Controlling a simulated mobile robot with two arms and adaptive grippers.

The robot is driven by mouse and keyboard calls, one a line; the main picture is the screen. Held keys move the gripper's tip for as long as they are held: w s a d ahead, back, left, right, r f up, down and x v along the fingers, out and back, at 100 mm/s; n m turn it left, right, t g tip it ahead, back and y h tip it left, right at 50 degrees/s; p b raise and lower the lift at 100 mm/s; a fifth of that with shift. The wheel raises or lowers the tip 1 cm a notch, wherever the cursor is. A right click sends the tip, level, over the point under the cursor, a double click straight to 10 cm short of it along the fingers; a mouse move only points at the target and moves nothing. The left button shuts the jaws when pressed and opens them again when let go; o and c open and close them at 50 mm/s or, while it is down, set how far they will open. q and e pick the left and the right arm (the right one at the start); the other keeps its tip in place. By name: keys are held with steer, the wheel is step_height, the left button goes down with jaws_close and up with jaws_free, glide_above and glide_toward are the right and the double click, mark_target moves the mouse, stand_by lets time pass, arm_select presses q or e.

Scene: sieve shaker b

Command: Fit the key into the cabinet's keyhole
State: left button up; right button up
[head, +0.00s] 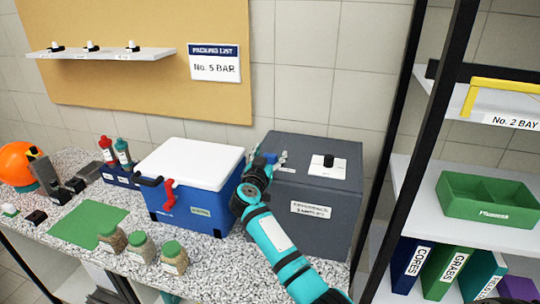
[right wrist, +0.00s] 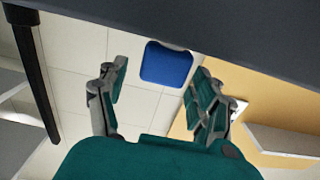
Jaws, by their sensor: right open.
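The grey cabinet (head: 335,232) stands at the right end of the speckled counter. My right gripper (head: 264,160) is at its upper left edge. In the right wrist view my right gripper (right wrist: 160,92) is open, one finger on each side of a blue block (right wrist: 166,64) that looks like the key's head. Gaps show between the block and both fingers. A small light-grey part shows at the block's far end, by the cabinet's dark surface (right wrist: 235,35). I cannot tell how deep the key sits; the keyhole is hidden. My left gripper is not in view.
A white plate with a black knob (head: 328,162) is on the cabinet top. A blue cooler box (head: 190,210) with a white lid stands close at the left. Jars (head: 142,247) stand in front. A shelf rack (head: 425,150) rises at the right.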

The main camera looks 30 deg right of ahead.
steer(key=v, duration=1.1)
steer(key=shift+s+a, duration=0.25)
steer(key=shift+a, duration=0.05)
